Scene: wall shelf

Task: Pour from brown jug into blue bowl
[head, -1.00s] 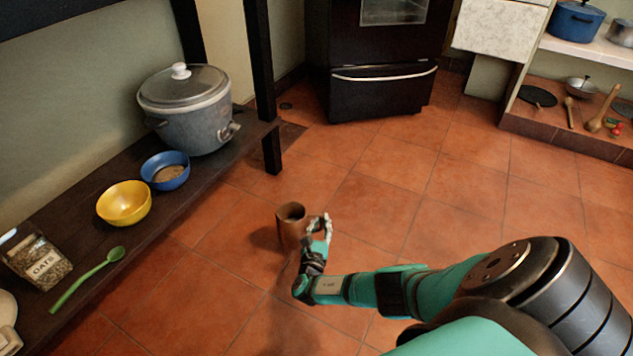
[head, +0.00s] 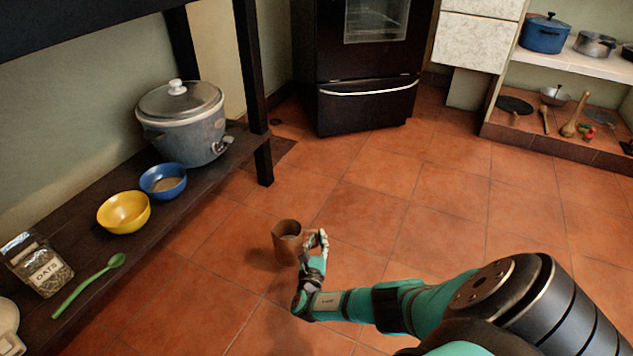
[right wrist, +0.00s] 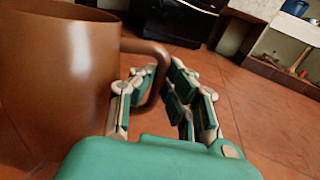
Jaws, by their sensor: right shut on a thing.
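The brown jug (head: 287,238) is upright in the air over the floor, off the shelf, in the head view. My right gripper (head: 314,246) is shut on its handle. In the right wrist view the jug (right wrist: 55,75) fills the left side, with its handle between the fingers of the gripper (right wrist: 162,95). The blue bowl (head: 163,190) stands on the dark shelf, left of and beyond the jug, with something brownish inside. The jug's contents cannot be made out. My left gripper is out of view.
On the shelf (head: 165,262), a yellow bowl (head: 123,213) stands close to the blue bowl, and a large grey cooker (head: 185,130) stands behind it. An oats package (head: 40,266) and a green spoon (head: 90,285) lie nearer. A dark post (head: 256,110) rises at the shelf's far end.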

